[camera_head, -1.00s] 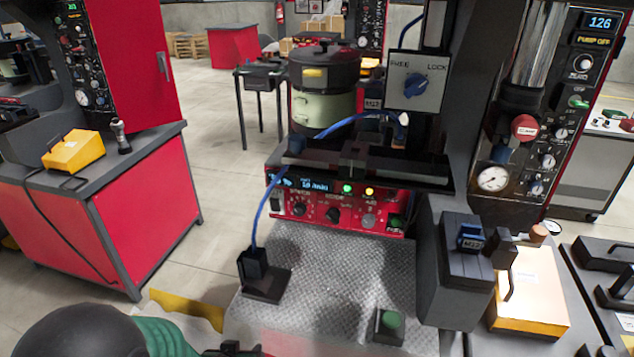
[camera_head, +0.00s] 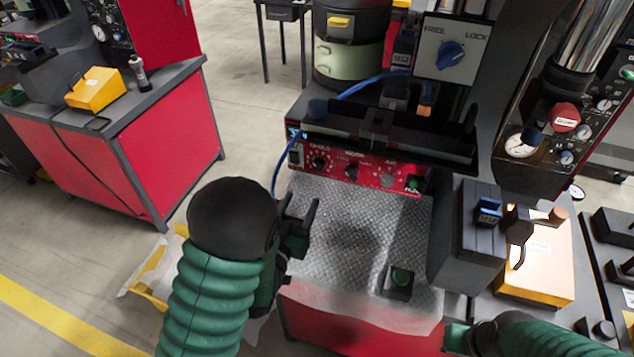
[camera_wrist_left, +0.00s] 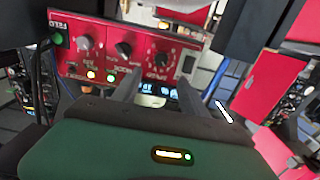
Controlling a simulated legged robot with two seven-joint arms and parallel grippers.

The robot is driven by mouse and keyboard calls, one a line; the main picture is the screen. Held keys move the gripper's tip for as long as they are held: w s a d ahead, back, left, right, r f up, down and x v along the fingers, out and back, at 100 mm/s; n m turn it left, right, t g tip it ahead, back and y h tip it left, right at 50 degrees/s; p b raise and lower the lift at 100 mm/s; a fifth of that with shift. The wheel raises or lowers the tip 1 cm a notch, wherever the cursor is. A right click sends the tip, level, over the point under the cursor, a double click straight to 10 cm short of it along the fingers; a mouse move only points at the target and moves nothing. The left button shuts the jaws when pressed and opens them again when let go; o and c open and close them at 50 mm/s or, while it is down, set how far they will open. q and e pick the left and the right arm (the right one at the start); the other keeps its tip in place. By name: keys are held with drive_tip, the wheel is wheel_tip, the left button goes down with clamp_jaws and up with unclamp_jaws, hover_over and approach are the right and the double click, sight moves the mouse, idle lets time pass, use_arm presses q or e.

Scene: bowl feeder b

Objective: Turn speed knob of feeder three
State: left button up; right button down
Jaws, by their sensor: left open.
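The red feeder control panel (camera_head: 370,175) sits under a black shelf in the head view. It carries a left knob (camera_head: 318,162), a middle knob (camera_head: 351,172) and a grey right knob (camera_head: 388,180); their labels are too small to read surely. My left gripper (camera_head: 301,212) is open and empty, in front of and below the panel's left end. In the left wrist view the panel appears upside down, with the dark knob nearest the display (camera_wrist_left: 162,58) just beyond my open fingers (camera_wrist_left: 160,92). The fingers look apart from the knob.
A grey box with a blue latch (camera_head: 487,212) stands at right. The black shelf (camera_head: 385,140) overhangs the panel. A blue cable (camera_head: 277,170) hangs left.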

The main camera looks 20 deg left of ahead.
sight(317, 167)
use_arm(q)
drive_tip(key=w, duration=1.1)
drive_tip(key=shift+w, duration=0.35)
drive_tip(key=shift+w+d, duration=0.1)
drive_tip(key=shift+w, duration=0.15)
use_arm(e)
drive_tip(key=shift+a+f, duration=0.1)
drive_tip(key=shift+f, duration=0.65)
use_arm(q)
clamp_jaws()
